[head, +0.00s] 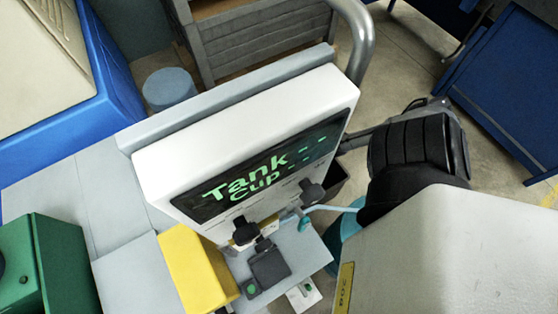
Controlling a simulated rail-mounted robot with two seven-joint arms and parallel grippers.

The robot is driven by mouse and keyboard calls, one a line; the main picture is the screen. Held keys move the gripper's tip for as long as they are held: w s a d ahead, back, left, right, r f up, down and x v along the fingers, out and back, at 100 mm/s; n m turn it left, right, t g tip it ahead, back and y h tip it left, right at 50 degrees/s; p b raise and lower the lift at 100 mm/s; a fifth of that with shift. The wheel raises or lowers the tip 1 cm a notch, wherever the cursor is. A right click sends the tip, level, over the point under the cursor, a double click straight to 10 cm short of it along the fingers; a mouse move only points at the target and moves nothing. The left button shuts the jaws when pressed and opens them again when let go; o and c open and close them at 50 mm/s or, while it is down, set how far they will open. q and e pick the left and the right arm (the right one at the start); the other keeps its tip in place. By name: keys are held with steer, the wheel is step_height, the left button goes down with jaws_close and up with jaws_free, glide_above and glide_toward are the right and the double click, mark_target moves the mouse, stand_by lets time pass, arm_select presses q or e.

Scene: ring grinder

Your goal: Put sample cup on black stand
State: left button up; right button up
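I cannot make out the sample cup for certain. A flat black block (269,266), possibly the black stand, sits on the light grey shelf in front of the white machine (240,128). Nothing clearly rests on top of the black block. The machine's dark panel (215,190) reads "Tank Cup" in green. A black knob-like part (246,231) is just behind the block, and another (312,193) is to the right. Neither of my grippers can be recognised in the view.
A yellow block (198,268) stands left of the black block, with a green box (48,265) farther left. A large pale housing (460,255) fills the lower right. A ribbed black unit (415,150) stands behind it. A grey pipe (362,45) rises behind the white machine.

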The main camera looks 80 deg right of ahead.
arm_select(q)
steer(key=shift+d, duration=0.2)
arm_select(e)
steer(key=shift+o, duration=0.3)
steer(key=shift+s, duration=0.1)
steer(key=shift+o, duration=1.3)
arm_select(q)
steer(key=o, duration=0.8)
steer(key=shift+a, duration=0.2)
steer(key=shift+r, duration=0.1)
arm_select(e)
steer(key=shift+r, duration=0.1)
